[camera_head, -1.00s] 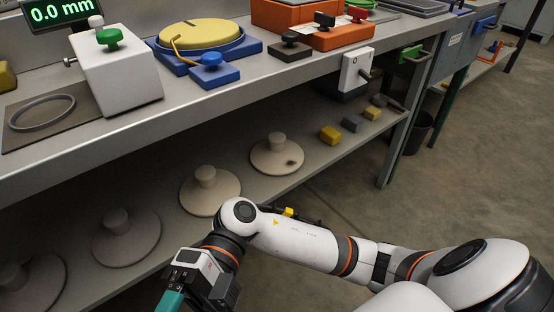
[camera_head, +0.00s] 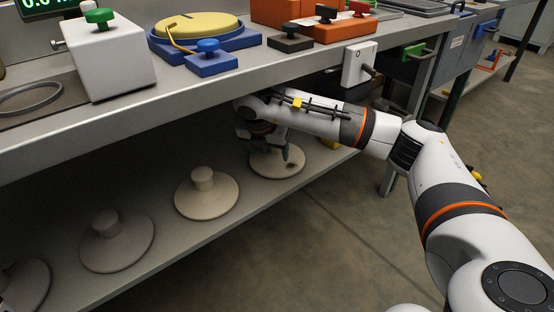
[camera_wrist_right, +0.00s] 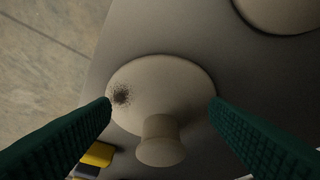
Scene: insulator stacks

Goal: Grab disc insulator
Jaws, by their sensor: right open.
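Several beige disc insulators with round knobs lie on the lower shelf. The far right one (camera_head: 272,168) has a dark speckled spot. My right gripper (camera_head: 284,152) is over it, under the upper worktop, and partly hides its knob. The other insulators are a middle one (camera_head: 206,194), a nearer one (camera_head: 117,241) and one at the lower left (camera_head: 24,284). My left gripper is not in view.
Small yellow and grey blocks lie near the far insulator, and a yellow block (camera_wrist_right: 97,154) shows in the wrist view. A white switch box (camera_head: 359,64) hangs at the edge. The floor on the right is clear.

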